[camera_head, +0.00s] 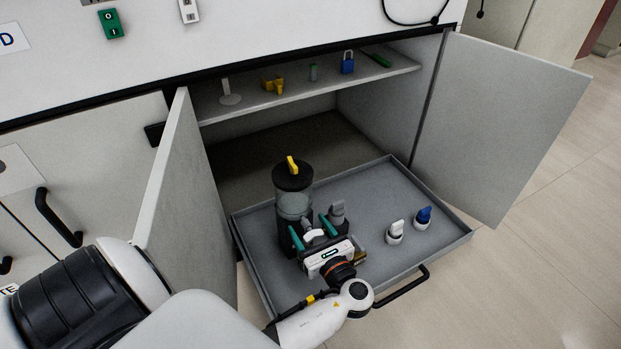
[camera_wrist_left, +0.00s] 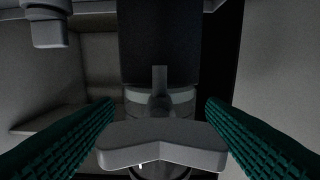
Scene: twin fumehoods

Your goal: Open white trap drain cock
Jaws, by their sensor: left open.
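The trap is a dark-capped cylinder (camera_head: 293,205) with a clear band and a yellow handle (camera_head: 292,165) on top, standing in the pulled-out tray. At its front is the white drain cock (camera_head: 315,235), partly hidden by my gripper in the head view. In the left wrist view its broad, pale, slightly bent handle (camera_wrist_left: 160,145) lies crosswise between my fingers. My left gripper (camera_head: 312,231) is open, with one teal finger on each side of the handle; gaps show at both sides. The left wrist view also shows the fingers (camera_wrist_left: 162,104). My right gripper is not in view.
The grey tray (camera_head: 385,185) also holds a grey valve (camera_head: 338,211), a white-handled one (camera_head: 395,232) and a blue-handled one (camera_head: 423,217). Open cabinet doors stand left (camera_head: 185,195) and right (camera_head: 505,130). A shelf (camera_head: 400,74) above holds small items, including a blue padlock (camera_head: 348,64).

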